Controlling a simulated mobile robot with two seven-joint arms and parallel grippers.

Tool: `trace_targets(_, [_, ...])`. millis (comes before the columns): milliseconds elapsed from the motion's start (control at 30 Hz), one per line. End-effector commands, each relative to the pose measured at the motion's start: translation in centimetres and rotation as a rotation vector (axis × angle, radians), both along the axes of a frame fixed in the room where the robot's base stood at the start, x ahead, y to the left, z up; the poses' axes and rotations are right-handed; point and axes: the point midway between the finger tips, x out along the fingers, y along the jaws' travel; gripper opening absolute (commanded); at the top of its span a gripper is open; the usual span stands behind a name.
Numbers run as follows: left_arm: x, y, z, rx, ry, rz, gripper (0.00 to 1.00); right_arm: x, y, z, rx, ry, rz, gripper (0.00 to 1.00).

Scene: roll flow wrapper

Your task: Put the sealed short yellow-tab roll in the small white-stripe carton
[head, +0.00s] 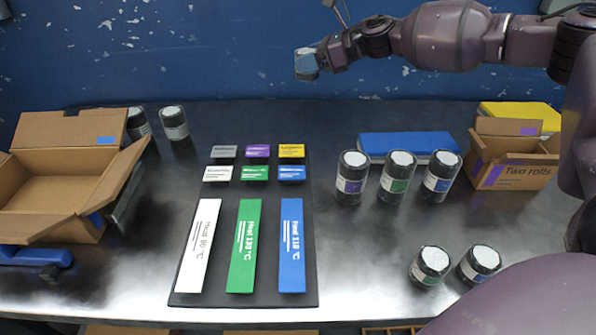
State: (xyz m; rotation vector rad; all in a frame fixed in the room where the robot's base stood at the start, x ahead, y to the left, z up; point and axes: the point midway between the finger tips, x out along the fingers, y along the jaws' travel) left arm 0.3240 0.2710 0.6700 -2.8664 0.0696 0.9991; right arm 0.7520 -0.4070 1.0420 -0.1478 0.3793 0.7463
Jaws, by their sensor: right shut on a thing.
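My right gripper (306,64) is raised high above the back of the table, in front of the blue wall. It is shut on a small pale grey-blue thing (305,66) that may be a roll; no tab colour shows on it. My left gripper is not in view. I can make out no roll with a yellow tab and no carton with a white stripe. A small open carton (525,175) at the right has a purple stripe and reads "Two rolls". A larger open carton (55,222) at the left has a blue label.
Three upright rolls (397,178) with purple, green and blue tabs stand right of the mat. Two more rolls (430,266) stand front right, and two (174,122) at back left. The black mat (222,285) bears coloured heat strips and small cards. Blue (408,143) and yellow (540,112) blocks lie behind.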

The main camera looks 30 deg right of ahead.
Motion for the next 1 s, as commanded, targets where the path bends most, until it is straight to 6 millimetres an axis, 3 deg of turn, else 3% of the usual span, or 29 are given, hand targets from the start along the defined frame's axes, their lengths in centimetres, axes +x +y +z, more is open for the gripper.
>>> trace_targets(167, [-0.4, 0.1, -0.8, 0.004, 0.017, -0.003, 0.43, 0.2, -1.0, -0.7, 0.001, 0.001, 0.003, 0.30])
trace_targets(700, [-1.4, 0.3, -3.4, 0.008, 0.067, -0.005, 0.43, 0.1, -1.0, -12.0, 0.001, 0.004, 0.002, 0.30])
trace_targets(1000, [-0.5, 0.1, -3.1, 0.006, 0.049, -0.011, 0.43, 0.1, -1.0, -14.3, 0.002, -0.003, 0.004, 0.30])
